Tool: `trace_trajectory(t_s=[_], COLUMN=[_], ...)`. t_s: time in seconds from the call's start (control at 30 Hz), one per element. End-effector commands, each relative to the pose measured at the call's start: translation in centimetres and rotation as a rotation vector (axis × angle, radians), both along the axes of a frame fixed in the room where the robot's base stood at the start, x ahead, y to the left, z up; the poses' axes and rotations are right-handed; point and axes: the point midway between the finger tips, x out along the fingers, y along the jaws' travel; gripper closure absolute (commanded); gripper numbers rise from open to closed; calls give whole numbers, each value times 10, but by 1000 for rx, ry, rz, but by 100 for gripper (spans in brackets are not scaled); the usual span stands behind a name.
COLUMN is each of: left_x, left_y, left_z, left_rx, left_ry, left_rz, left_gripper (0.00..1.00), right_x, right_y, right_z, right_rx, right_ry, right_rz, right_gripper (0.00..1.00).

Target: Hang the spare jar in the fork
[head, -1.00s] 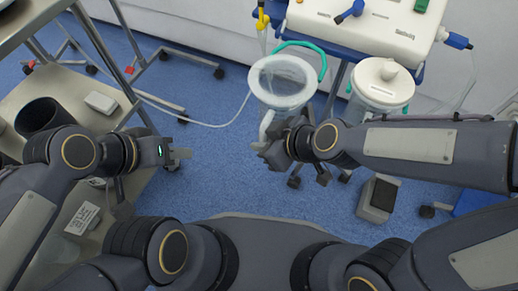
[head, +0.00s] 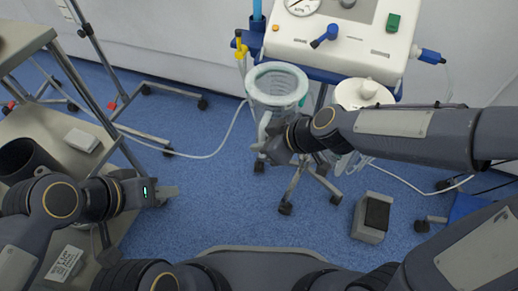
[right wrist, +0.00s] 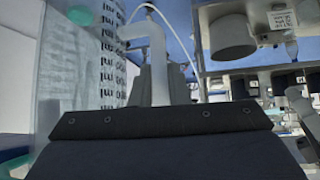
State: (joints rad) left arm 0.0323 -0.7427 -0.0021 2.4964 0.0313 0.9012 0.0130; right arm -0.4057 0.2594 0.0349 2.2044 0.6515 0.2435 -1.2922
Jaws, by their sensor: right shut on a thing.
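The clear jar (head: 276,92), open at the top with a pale teal rim, stands upright in front of the left end of the suction unit. My right gripper (head: 272,143) is shut on its white handle (head: 264,126), below the rim. In the right wrist view the jar's scaled wall (right wrist: 85,60) fills the left side and the white handle (right wrist: 155,55) runs up from my gripper. I cannot make out the fork; the jar may cover it. My left gripper (head: 165,192) is away at the left, near the trolley, and its jaws are unclear.
The suction unit (head: 350,45) has a blue rail and a lidded jar (head: 362,92) to the right of the held jar. A grey trolley (head: 75,130) stands at left. A foot pedal (head: 372,217) lies on the blue floor. A pale hose (head: 205,153) runs left of the jar.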

Motion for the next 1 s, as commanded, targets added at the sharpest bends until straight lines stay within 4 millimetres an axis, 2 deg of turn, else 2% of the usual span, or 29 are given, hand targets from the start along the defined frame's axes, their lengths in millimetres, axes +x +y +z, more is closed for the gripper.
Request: trace_trajectory(t_s=[0.33,0.4,0.6,1.0], left_x=[0,0,0,0], left_y=[0,0,0,0], left_z=[-2,-10,-17,-18], left_rx=[0,0,0,0], left_ry=[0,0,0,0], left_rz=[0,0,0,0], left_gripper=[63,63,63,63], right_x=[27,26,28,25], right_y=[-9,-9,-10,-8], right_z=[-2,-9,-16,-16], right_rx=[1,1,1,1], right_ry=[-3,-5,-3,-3], right_rz=[-2,-4,-11,-2], right_gripper=[100,100,100,100])
